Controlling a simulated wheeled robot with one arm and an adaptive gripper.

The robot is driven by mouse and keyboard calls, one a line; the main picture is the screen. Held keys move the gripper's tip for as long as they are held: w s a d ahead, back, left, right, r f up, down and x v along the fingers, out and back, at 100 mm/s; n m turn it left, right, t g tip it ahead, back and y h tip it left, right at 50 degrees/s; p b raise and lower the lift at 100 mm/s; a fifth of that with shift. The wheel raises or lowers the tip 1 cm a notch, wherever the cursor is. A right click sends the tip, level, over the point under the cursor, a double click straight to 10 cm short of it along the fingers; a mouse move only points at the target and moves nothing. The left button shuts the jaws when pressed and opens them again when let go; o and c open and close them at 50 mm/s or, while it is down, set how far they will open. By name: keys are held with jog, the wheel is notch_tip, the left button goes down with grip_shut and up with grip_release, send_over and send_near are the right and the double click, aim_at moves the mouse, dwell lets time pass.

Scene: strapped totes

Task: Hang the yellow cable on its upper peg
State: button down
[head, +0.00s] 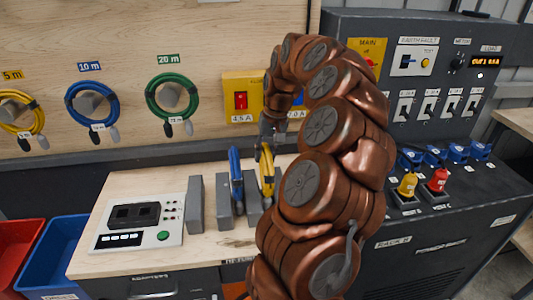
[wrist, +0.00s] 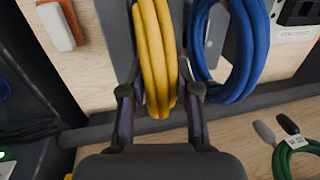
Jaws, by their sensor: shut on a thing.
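The yellow cable (head: 267,172) is an upright coil in the grey slotted rack (head: 225,214) on the bench. My gripper (head: 269,138) is at its top, partly hidden by my arm in the head view. In the wrist view, the gripper's fingers (wrist: 160,95) are shut on the yellow cable (wrist: 155,45), one on each side. Another yellow coil (head: 38,119) hangs at the left under the "5 m" sign (head: 12,75), over a grey peg. I cannot tell whether another peg is above it.
A blue coil (head: 235,180) stands in the rack close beside the yellow one. Blue (head: 69,108) and green (head: 149,98) coils hang on the wall board. A tester panel (head: 138,223) lies left on the bench. A switch cabinet (head: 430,120) stands at right.

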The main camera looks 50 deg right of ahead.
jog(key=c, duration=0.8)
grip_release()
jog(key=shift+c, duration=0.2)
jog(key=shift+r+p, duration=0.1)
jog(key=shift+p, duration=0.45)
jog(key=shift+s+d+r+b, duration=0.1)
jog(key=shift+d+r+b, duration=0.15)
jog(key=shift+r+b, duration=0.5)
jog(key=r, duration=0.1)
jog(key=r+b, duration=0.1)
jog(key=r, duration=0.1)
jog(key=shift+s+a+r, duration=0.1)
jog(key=shift+s+r, duration=0.15)
jog(key=shift+r, duration=0.15)
jog(key=shift+s+r+b, duration=0.15)
jog(key=shift+r+b, duration=0.25)
jog(key=shift+r, duration=0.65)
